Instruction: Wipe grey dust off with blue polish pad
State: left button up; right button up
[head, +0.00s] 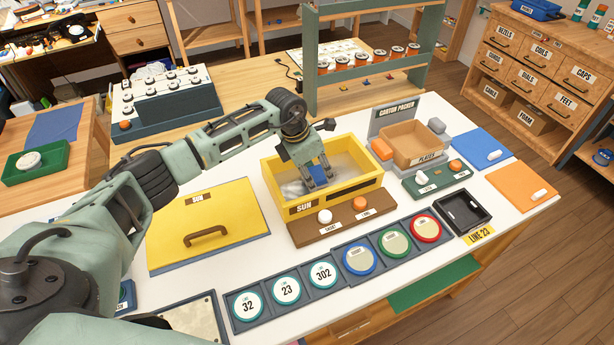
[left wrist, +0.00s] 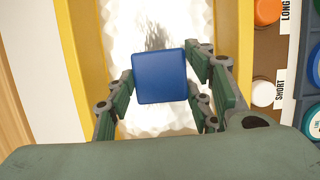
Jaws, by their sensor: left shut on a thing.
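My left gripper (head: 318,175) reaches down into the yellow box marked SUN (head: 347,198). It is shut on the blue polish pad (head: 319,173), which shows as a blue square (left wrist: 159,76) between the fingers in the left wrist view. A dark grey dust patch (left wrist: 156,36) lies on the bright white floor of the box, just beyond the pad. In the head view a greyish area (head: 293,188) shows left of the fingers. I cannot tell whether the pad touches the floor. My right gripper is not in view.
A yellow lid (head: 215,215) with a brown handle lies left of the box. A brown panel (head: 343,221) with white and orange buttons stands before it. Round labelled dials (head: 285,290) line the front edge. A carton packer (head: 415,150) stands to the right.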

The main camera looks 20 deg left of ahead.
aim_at(337, 174)
pick_arm(q)
jog(key=shift+w+d+f+b, duration=0.2)
jog(key=shift+w+d+b, duration=0.7)
jog(key=shift+w+b, duration=0.1)
jog(key=shift+w+d+r, duration=0.1)
jog(key=shift+w+d, duration=0.1)
jog(key=shift+d, duration=0.1)
jog(key=shift+w+d+b, duration=0.8)
jog(key=shift+w+b, duration=0.25)
jog(key=shift+b, duration=0.2)
jog(key=shift+w+d+r+b, duration=0.15)
jog(key=shift+w+d+b, duration=0.15)
